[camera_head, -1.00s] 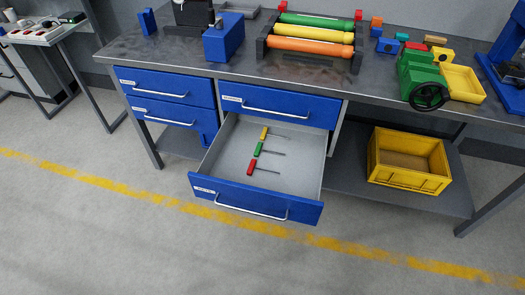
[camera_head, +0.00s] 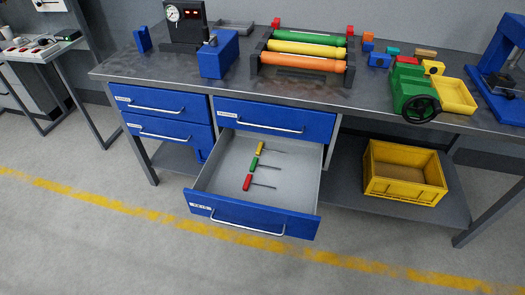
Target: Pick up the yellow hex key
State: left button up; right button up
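The yellow hex key (camera_head: 260,148) lies in the open lower drawer (camera_head: 300,180), toward the back, with its thin dark shaft pointing right. A green hex key (camera_head: 254,164) lies just in front of it, and a red hex key (camera_head: 247,182) lies in front of the green one. The three lie apart from each other in a rough row on the grey drawer floor. Neither of my grippers shows in the head view.
The workbench top (camera_head: 300,95) above holds colored rollers (camera_head: 303,48), a blue vise (camera_head: 218,55) and a green machine with a black handwheel (camera_head: 421,108). A yellow crate (camera_head: 404,186) stands on the lower shelf. The floor before the drawer is clear.

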aim_at(260, 148)
jog(key=i+l+u, duration=0.25)
jog(key=i, duration=0.2)
jog(key=i+l+u, duration=0.2)
jog(key=i+l, duration=0.2)
